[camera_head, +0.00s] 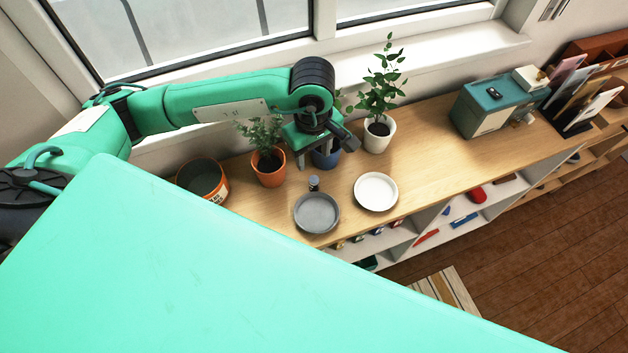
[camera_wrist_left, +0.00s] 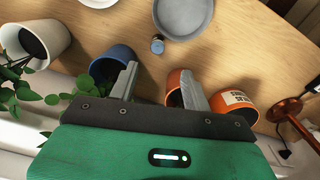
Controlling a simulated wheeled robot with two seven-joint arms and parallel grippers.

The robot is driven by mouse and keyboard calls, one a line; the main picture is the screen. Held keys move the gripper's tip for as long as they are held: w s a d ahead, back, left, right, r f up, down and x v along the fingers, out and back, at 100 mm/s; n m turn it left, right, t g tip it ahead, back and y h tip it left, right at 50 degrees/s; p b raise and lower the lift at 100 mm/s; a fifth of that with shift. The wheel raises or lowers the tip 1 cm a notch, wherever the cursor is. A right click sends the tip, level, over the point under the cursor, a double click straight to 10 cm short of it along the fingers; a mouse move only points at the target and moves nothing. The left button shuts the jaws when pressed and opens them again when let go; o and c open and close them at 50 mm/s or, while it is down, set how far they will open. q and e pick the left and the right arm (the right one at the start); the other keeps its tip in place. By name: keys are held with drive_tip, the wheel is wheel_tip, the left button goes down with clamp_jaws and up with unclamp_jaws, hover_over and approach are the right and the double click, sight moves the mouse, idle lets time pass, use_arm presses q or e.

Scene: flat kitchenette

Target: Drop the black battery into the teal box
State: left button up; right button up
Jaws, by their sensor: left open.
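The black battery (camera_head: 313,183) looks like a small dark upright cylinder close to the rim of the grey plate (camera_head: 317,213) on the wooden counter. It also shows in the left wrist view (camera_wrist_left: 157,45), ahead of the fingertips and roughly between their lines. My left gripper (camera_head: 325,148) is open and empty, above the counter among the potted plants. Its two fingers show apart in the left wrist view (camera_wrist_left: 159,70). The teal box (camera_head: 490,108) stands farther right on the counter, with a small dark item on top. My right gripper is not visible.
An orange-potted plant (camera_head: 268,170), a blue pot (camera_head: 326,158) and a white-potted plant (camera_head: 379,134) crowd my left gripper. A labelled orange pot (camera_head: 217,184) stands left. A white plate (camera_head: 376,191) lies right of the grey one. Bare counter (camera_head: 430,140) leads to the teal box.

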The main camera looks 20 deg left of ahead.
sight(314, 179)
use_arm(q)
wheel_tip(314, 179, down, 8)
drive_tip(key=b, duration=0.3)
drive_tip(key=shift+r, duration=0.15)
drive_tip(key=f, duration=0.2)
drive_tip(key=f+b, duration=0.1)
drive_tip(key=f, duration=0.2)
drive_tip(key=shift+w+a+f, duration=0.1)
drive_tip(key=shift+w+f, duration=0.2)
drive_tip(key=shift+f, duration=0.05)
clamp_jaws()
drive_tip(key=shift+r, duration=0.15)
